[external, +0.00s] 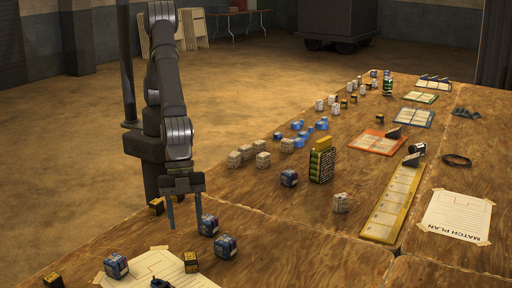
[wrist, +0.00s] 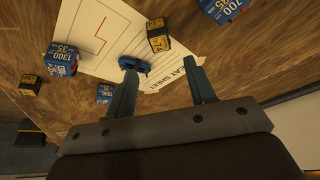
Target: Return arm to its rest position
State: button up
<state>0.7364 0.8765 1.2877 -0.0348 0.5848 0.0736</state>
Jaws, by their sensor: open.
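My gripper (external: 185,212) hangs with its fingers pointing down above the near left part of the wooden table. It is open, and nothing shows between its fingers. In the wrist view, my gripper (wrist: 162,82) has its two fingers spread apart, with a paper sheet (wrist: 98,30) beyond them. A small blue object (wrist: 134,65) and a black-and-yellow block (wrist: 159,36) lie on that sheet. Blue blocks (external: 208,225) (external: 226,246) stand just right of my gripper in the external view.
A black-and-yellow charger-like block (external: 322,163) stands mid-table, with several white blocks (external: 263,160) behind it. A yellow strip (external: 393,203), an orange card (external: 375,142) and a match plan sheet (external: 455,215) lie to the right. Open floor (external: 70,150) lies left of the table.

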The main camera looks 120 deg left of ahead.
aim_at(190, 256)
jog(key=x, duration=1)
jog(key=shift+f, duration=0.15)
jog(key=shift+r, duration=1.25)
jog(key=shift+f, duration=0.15)
